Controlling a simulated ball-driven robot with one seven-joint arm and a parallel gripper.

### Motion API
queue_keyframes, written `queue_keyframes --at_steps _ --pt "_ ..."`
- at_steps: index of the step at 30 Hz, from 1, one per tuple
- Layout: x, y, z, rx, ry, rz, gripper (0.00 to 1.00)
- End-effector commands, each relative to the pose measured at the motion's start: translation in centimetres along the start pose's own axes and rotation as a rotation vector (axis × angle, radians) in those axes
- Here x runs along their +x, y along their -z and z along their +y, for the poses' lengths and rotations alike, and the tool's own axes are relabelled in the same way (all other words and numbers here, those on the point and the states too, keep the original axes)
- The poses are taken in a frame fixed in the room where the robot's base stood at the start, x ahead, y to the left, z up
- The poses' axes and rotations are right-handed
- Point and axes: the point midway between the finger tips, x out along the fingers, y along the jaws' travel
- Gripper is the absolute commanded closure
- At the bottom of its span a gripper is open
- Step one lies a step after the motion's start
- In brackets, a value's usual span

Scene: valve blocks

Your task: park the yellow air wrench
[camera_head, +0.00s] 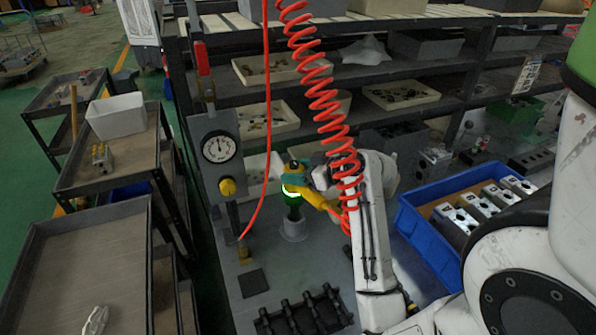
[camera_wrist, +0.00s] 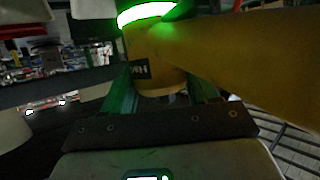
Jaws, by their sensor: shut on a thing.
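The yellow air wrench (camera_head: 325,203) is at the middle of the head view, above the grey bench. A bright green light ring shows on it, with a dark green-lit part below. That part reaches down to a pale round holder (camera_head: 293,230); I cannot tell how far inside it sits. An orange-red coiled hose (camera_head: 325,100) runs up from the wrench's handle end. My gripper (camera_head: 294,181) is shut around the wrench. In the wrist view the green fingers of my gripper (camera_wrist: 163,93) stand on both sides of the yellow body (camera_wrist: 220,50).
A post with a pressure gauge (camera_head: 218,149) and yellow knob stands left of the holder. A blue crate (camera_head: 425,238) with metal valve blocks (camera_head: 478,205) is on the right. A black rack (camera_head: 305,315) lies in front. Shelves with trays (camera_head: 400,95) stand behind. Carts (camera_head: 75,235) stand left.

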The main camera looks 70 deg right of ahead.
Motion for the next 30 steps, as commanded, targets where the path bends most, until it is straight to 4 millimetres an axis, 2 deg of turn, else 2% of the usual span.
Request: queue_keyframes --at_steps 13,30 --pt "-0.06 0.32 0.04 -0.003 -0.002 0.007 0.89" --pt "0.32 -0.56 0.04 -0.003 -0.002 0.007 0.89"
